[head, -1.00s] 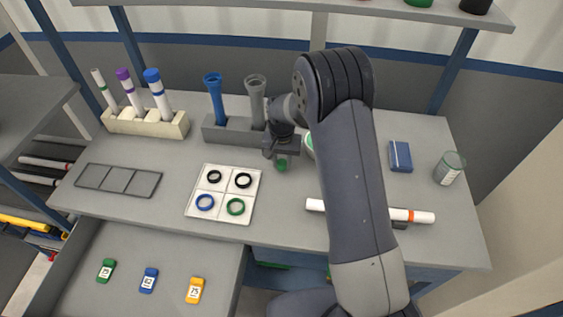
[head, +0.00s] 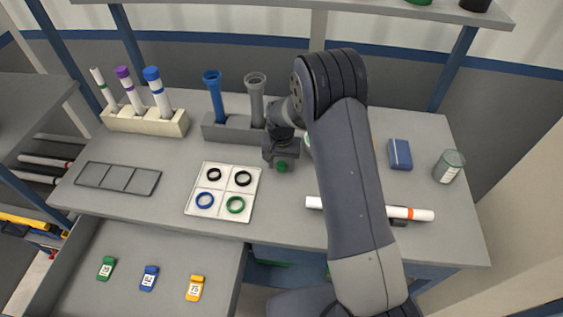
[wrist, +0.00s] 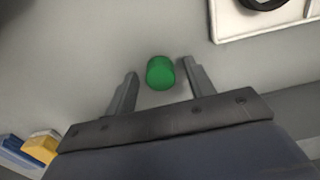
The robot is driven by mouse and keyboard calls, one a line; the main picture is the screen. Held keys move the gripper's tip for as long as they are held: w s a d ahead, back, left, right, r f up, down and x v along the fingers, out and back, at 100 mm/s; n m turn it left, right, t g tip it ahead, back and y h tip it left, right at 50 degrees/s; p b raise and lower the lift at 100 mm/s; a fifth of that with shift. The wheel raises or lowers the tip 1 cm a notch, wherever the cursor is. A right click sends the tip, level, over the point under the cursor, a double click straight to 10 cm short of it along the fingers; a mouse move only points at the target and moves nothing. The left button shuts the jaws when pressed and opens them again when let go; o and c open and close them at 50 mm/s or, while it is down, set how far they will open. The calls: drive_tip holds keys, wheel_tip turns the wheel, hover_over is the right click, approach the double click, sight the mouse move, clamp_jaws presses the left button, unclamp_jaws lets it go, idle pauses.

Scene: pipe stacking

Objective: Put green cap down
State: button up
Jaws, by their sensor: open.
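The green cap (wrist: 160,72) rests on the grey tabletop in the wrist view. It also shows in the head view (head: 282,167), just below my gripper and right of the white ring tray. My gripper (wrist: 158,80) is open, with one finger on each side of the cap and a visible gap to both. In the head view my gripper (head: 283,158) is low over the table and partly hides the area behind it.
The white tray (head: 221,191) with rings lies left of the cap. A grey holder (head: 225,128) with blue and grey tubes stands behind. A white tube with an orange band (head: 410,213) lies right, partly behind my arm. Free tabletop lies in front of the cap.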

sight(281, 164)
wheel_tip(281, 164, up, 12)
drive_tip(key=b, duration=0.1)
drive_tip(key=shift+r, duration=0.15)
idle(0.5)
wheel_tip(281, 164, down, 13)
drive_tip(key=shift+r+p, duration=0.15)
drive_tip(key=shift+p, duration=0.25)
drive_tip(key=shift+r, duration=2.15)
